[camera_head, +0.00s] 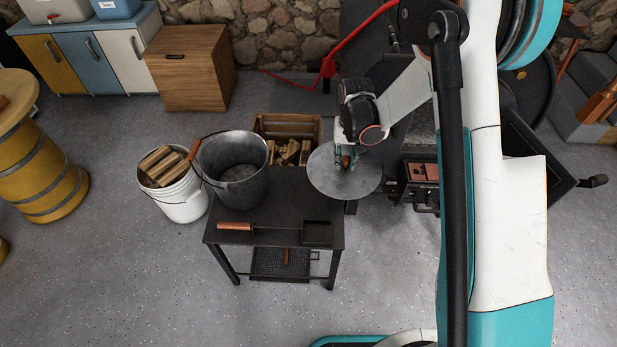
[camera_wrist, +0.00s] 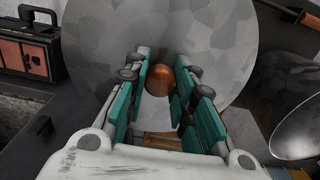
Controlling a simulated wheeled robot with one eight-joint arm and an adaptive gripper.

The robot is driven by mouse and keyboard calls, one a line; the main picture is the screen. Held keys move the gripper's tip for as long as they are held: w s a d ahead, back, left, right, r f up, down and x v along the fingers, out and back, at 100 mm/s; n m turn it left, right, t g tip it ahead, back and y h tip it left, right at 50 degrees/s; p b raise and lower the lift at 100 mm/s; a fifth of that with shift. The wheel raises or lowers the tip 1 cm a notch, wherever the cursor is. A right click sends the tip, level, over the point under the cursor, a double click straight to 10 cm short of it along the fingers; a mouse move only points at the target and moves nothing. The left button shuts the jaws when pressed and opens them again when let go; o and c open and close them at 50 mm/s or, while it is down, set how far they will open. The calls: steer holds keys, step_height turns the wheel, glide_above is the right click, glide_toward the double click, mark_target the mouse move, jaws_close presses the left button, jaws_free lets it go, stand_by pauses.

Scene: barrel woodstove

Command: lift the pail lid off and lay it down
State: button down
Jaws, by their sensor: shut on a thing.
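The pail lid (camera_head: 328,174) is a round grey metal disc with a copper-coloured knob (camera_wrist: 160,80). It is over the right end of the small dark table (camera_head: 277,209); I cannot tell whether it touches the tabletop. My gripper (camera_head: 347,160) is above it, shut on the knob. In the wrist view, the teal fingers of my gripper (camera_wrist: 161,84) stand on both sides of the knob and the lid (camera_wrist: 105,60) fills much of the picture. The metal pail (camera_head: 235,172) stands open at the table's left, its inside showing.
A shovel with a copper-coloured handle (camera_head: 235,226) lies along the table's front. A white bucket of firewood (camera_head: 181,196) stands left of the table, and a wooden crate of logs (camera_head: 287,129) behind it. The stove's dark parts lie to the right.

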steer(key=shift+w+a+f+b, duration=0.75)
steer(key=shift+a+f, duration=0.9)
steer(key=shift+f, duration=1.5)
steer(key=shift+w+a+f+b, duration=0.8)
steer(key=shift+a+f, duration=0.8)
steer(key=shift+f, duration=1.5)
steer(key=shift+w+a+f+b, duration=0.75)
steer(key=shift+a+f, duration=0.9)
steer(key=shift+f, duration=1.5)
steer(key=shift+s+f, duration=0.15)
steer(key=shift+f, duration=0.15)
steer(key=shift+f, duration=1)
steer(key=c, duration=1.3)
jaws_free()
